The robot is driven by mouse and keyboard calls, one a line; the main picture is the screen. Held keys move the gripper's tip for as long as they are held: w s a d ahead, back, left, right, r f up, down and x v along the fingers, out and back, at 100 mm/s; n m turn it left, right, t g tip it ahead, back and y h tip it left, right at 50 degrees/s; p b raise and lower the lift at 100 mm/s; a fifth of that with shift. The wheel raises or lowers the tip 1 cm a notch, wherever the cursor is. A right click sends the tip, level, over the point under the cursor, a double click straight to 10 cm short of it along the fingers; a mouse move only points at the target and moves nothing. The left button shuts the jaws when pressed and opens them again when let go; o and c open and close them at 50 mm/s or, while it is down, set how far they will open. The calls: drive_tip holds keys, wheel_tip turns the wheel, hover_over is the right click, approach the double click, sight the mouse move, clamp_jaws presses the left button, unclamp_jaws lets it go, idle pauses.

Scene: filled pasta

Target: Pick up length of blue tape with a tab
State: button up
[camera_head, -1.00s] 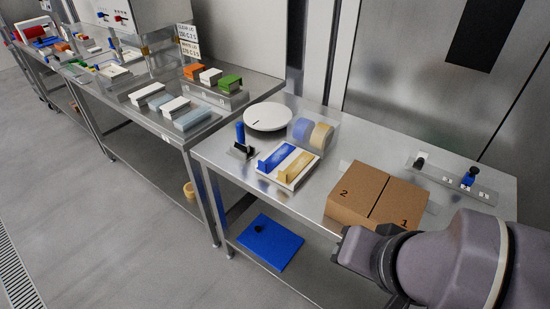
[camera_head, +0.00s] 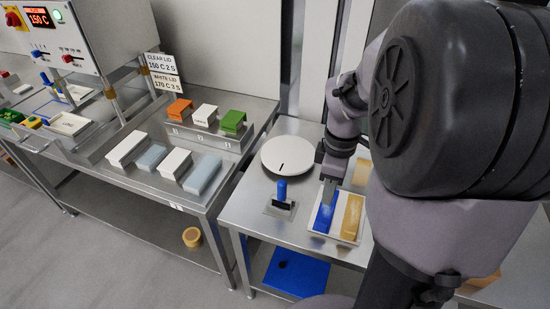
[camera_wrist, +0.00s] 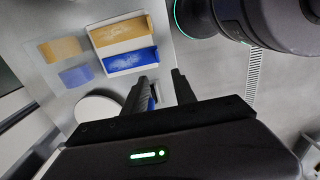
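A blue strip (camera_head: 322,219) lies beside a tan strip (camera_head: 352,216) on a white tray (camera_head: 346,241) on the near table. The wrist view also shows the blue strip (camera_wrist: 130,60), the tan strip (camera_wrist: 118,31) and the white tray (camera_wrist: 91,35). My gripper (camera_head: 328,192) points down at the far end of the blue strip in the head view. In the wrist view my gripper (camera_wrist: 160,78) has its fingers apart with nothing between them. Whether a finger touches the strip is unclear.
A blue-handled black tool (camera_head: 282,190) stands just left of the tray, with a white round disc (camera_head: 287,155) behind it. A steel bench (camera_head: 150,178) with coloured blocks is to the left. A blue sheet (camera_head: 297,274) lies on the lower shelf. My arm hides the right side.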

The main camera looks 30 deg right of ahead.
drive_tip(key=b, duration=0.6)
approach(322, 224)
wheel_tip(322, 224, down, 5)
wheel_tip(322, 224, down, 6)
drive_tip(key=b, duration=0.3)
drive_tip(key=shift+r, duration=0.25)
clamp_jaws()
